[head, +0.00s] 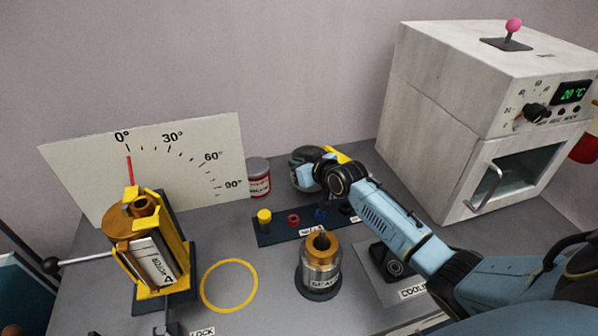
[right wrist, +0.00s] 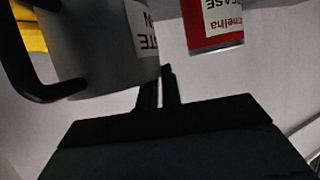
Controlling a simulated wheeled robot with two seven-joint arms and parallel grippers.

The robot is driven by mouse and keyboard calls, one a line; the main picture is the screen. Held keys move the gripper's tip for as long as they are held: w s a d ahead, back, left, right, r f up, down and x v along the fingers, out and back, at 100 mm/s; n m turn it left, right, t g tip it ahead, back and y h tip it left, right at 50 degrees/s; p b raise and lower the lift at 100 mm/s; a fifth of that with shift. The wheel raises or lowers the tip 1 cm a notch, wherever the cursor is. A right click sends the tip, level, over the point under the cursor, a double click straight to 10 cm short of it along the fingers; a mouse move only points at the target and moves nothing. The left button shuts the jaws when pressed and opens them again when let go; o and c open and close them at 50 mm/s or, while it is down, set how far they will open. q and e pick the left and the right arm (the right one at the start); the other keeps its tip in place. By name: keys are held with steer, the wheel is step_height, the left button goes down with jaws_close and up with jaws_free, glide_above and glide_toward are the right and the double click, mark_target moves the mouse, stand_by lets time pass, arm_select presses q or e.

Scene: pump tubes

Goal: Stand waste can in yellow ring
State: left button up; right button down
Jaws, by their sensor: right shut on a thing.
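The waste can (head: 302,157) is a dark grey-green can at the back middle of the bench, partly hidden by my right gripper (head: 308,174). In the right wrist view the grey waste can (right wrist: 95,55) fills the upper left, with a black handle and a partly cut-off label. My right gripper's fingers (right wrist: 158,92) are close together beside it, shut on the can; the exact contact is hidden. The yellow ring (head: 203,287) is a flat outline on the bench at front left of centre, with nothing inside it. My left gripper is not in view.
A red-and-white grease can (head: 259,183) stands behind the ring. A dark strip of coloured caps (head: 265,237) and a metal cylinder (head: 320,267) stand right of the ring. A yellow tilting fixture (head: 150,250) stands left of it. A white oven (head: 435,120) is at the right.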

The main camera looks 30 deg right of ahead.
step_height(320, 180, down, 2)
steer(key=c, duration=1.6)
jaws_free()
steer(key=shift+o, duration=0.2)
